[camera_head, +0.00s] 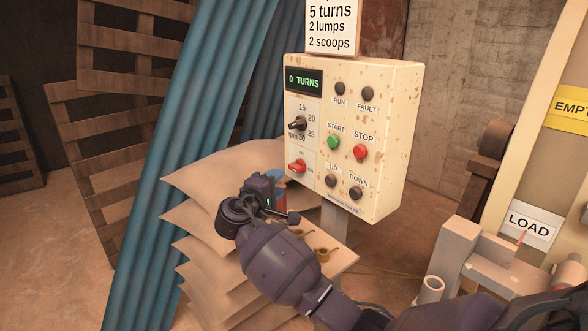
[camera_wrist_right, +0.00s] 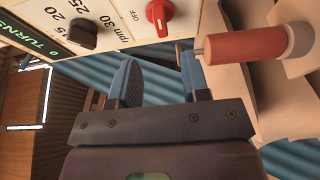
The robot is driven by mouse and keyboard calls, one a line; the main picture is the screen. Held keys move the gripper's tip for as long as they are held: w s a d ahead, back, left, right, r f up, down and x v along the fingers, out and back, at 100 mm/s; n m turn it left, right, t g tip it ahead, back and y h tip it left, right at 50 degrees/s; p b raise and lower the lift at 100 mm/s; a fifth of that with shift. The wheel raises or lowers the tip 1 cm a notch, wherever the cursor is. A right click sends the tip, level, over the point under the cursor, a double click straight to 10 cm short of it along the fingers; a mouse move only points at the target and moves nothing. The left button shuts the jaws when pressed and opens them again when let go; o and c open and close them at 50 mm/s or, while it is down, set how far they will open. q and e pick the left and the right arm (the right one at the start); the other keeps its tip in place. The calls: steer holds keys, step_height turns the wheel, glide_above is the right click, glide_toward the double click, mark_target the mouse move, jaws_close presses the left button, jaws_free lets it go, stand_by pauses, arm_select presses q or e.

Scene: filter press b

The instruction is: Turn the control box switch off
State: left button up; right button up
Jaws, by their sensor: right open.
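The cream control box (camera_head: 388,150) stands on a post in the head view. Its red switch (camera_head: 297,166) is at the lower left of its front, below the black rpm dial (camera_head: 298,124). My right gripper (camera_head: 273,177) is just left of and slightly below the switch. In the right wrist view my right gripper (camera_wrist_right: 156,66) is open, with nothing between its two blue fingers. The red switch (camera_wrist_right: 158,14) sits just beyond the fingertips, apart from them, with an OFF label beside it. I cannot tell its setting. My left gripper is not in view.
A red cylinder with a metal pin (camera_wrist_right: 250,45) is close to the right finger in the wrist view. Stacked sacks (camera_head: 225,180) and a small shelf with scoops (camera_head: 345,259) lie around my arm. Green START (camera_head: 334,142) and red STOP (camera_head: 361,152) buttons are on the box.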

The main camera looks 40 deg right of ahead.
mark_target(293, 169)
steer(key=x, duration=0.9)
steer(key=shift+w+d, duration=0.15)
steer(key=shift+d, duration=0.1)
jaws_close()
